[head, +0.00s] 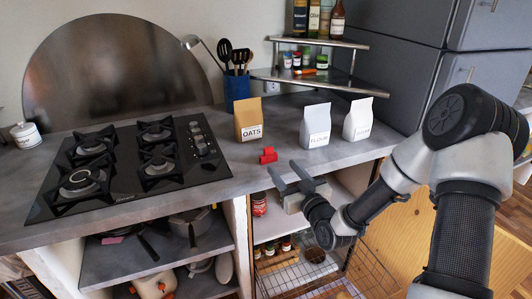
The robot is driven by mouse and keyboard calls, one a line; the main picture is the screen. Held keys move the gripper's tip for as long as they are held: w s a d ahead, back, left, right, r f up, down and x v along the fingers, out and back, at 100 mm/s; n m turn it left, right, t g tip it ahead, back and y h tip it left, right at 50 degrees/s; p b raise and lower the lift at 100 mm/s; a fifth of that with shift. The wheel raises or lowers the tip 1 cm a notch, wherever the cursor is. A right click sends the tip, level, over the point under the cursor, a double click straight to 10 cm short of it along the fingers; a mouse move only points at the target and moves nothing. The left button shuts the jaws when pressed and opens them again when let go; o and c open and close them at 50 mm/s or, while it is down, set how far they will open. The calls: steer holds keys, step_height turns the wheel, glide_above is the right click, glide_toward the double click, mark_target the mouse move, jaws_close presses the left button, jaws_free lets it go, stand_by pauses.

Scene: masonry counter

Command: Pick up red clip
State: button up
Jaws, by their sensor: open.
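The red clip (268,155) lies on the grey counter, in front of the brown oats bag and right of the stove. My gripper (287,177) is just in front of it and slightly right, near the counter's front edge. Its two fingers are spread apart with nothing between them. They point toward the back left, and a small gap shows between them and the clip. The exact height of the fingers above the counter is hard to tell.
An oats bag (248,119), a flour bag (316,126) and another white bag (358,119) stand behind. A black gas stove (125,195) is at left. A blue utensil holder (237,91) and corner shelf (320,82) are at the back. Open shelves lie below the counter.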

mark_target(268, 155)
steer(key=x, duration=1.5)
steer(key=shift+w+f+b, duration=0.1)
steer(key=shift+w+b, duration=0.15)
steer(key=shift+b, duration=0.1)
steer(key=c, duration=1.1)
